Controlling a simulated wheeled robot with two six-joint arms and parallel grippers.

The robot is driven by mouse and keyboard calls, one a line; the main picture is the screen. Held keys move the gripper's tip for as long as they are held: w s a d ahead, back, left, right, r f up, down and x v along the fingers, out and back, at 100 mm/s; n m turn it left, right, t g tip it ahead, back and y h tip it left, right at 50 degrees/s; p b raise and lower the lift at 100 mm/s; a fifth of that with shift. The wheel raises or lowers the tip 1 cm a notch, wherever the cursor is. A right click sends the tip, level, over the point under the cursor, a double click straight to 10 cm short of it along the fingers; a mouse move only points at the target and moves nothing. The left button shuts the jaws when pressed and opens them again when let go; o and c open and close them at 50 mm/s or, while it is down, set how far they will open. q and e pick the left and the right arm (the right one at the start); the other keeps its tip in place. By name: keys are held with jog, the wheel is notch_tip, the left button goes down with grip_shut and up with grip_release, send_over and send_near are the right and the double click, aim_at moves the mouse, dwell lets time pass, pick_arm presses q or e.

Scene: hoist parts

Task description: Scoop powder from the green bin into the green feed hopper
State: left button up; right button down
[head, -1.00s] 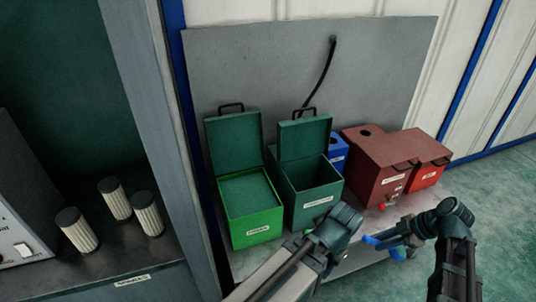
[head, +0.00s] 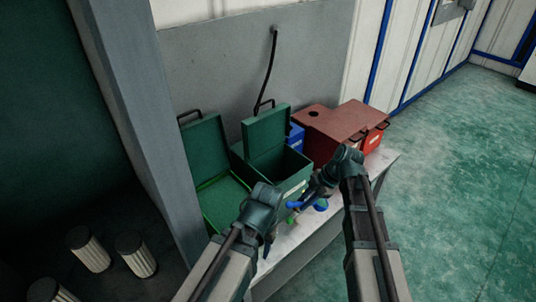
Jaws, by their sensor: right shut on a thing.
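The green bin, with a bright green rim and a raised dark green lid (head: 210,150), is at the left of the bench; my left arm hides its lower front. Its contents show as a flat dark green surface. The dark green box beside it, which looks like the feed hopper (head: 290,172), has its lid raised too. My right gripper (head: 305,205) is shut on a small blue thing (head: 320,205) in front of the hopper; the exact shape is hard to tell. My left gripper (head: 268,246) is low in front of the green bin, its fingers mostly hidden by its wrist.
A dark red box (head: 330,135) and a bright red box (head: 374,138) stand right of the hopper, with a blue box (head: 296,137) behind. The bench (head: 315,235) has bare room at its front. A grey post (head: 135,110) stands left. Green floor at right is open.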

jog(key=w+a+r+n+t+h+p, duration=0.1)
jog(key=w+a+r+n+h+p, duration=0.15)
jog(key=w+a, duration=0.4)
jog(key=w+a+r+n+h+p, duration=0.1)
jog(key=w+a+r+n+p, duration=0.2)
jog(key=w, duration=0.6)
jog(key=f+t+y+b, duration=0.1)
jog(key=t+y+b, duration=0.2)
jog(key=b, duration=0.4)
jog(key=f+t+y+b, duration=0.2)
jog(key=t+y+b, duration=0.1)
jog(key=b, duration=0.5)
jog(key=f+t+y+b, duration=0.2)
jog(key=t+y+b, duration=0.1)
jog(key=b, duration=0.5)
jog(key=shift+s+a+f+m+t+y, duration=0.1)
jog(key=shift+s+a+m+t+y, duration=0.25)
jog(key=shift+t, duration=0.35)
jog(key=shift+a, duration=0.15)
dwell(1.0)
